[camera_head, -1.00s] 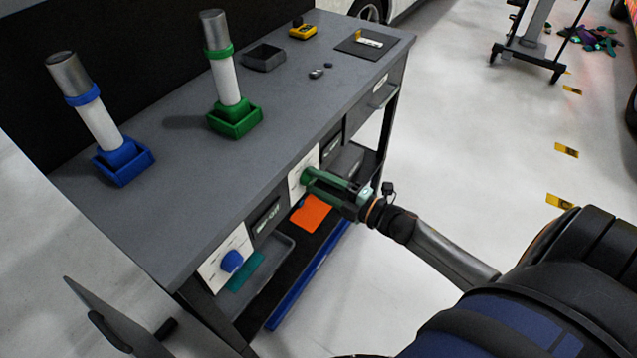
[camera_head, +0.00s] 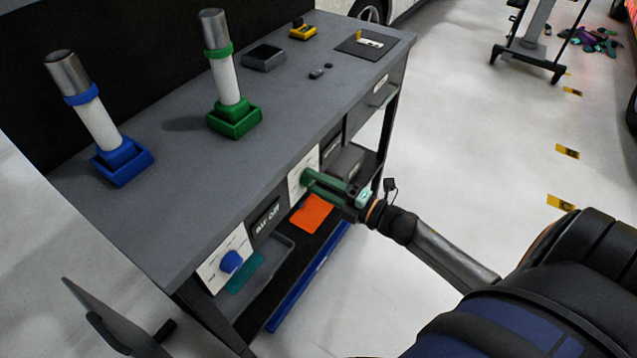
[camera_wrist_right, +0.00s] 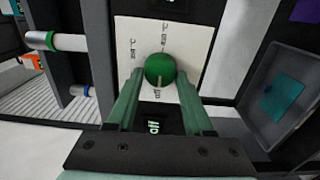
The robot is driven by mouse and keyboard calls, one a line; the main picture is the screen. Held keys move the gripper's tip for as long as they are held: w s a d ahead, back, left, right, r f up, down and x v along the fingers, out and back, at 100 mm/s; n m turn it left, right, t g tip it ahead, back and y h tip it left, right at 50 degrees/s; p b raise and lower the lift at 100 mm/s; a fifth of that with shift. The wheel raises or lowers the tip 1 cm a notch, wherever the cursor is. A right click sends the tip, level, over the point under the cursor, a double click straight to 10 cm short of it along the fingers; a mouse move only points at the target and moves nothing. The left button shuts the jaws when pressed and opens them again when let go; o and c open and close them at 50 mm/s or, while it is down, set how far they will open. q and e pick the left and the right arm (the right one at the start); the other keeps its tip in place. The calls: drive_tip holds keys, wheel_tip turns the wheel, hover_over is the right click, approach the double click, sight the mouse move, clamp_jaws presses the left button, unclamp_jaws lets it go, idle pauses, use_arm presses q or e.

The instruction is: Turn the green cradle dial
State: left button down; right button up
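The green dial (camera_wrist_right: 160,69) is a round knob on a white labelled panel (camera_wrist_right: 188,40). In the right wrist view it sits between my right gripper's fingertips, with a pale mark at its lower edge. My right gripper (camera_head: 309,179) reaches the panel on the front of the bench. Its green fingers (camera_wrist_right: 158,88) are drawn in on both sides of the dial, shut on it. The green cradle (camera_head: 235,122) stands on the bench top with a tilted white and grey cylinder (camera_head: 226,80) in it. My left gripper is not in view.
A blue cradle (camera_head: 122,165) with its cylinder stands at the left of the bench (camera_head: 170,210). A blue dial (camera_head: 231,262) is on another front panel. Open trays (camera_head: 268,262) jut out below. A small dark box (camera_head: 263,57) sits on top.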

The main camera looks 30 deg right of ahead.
drive_tip(key=o, duration=0.4)
drive_tip(key=v, duration=1.2)
drive_tip(key=shift+s, duration=0.25)
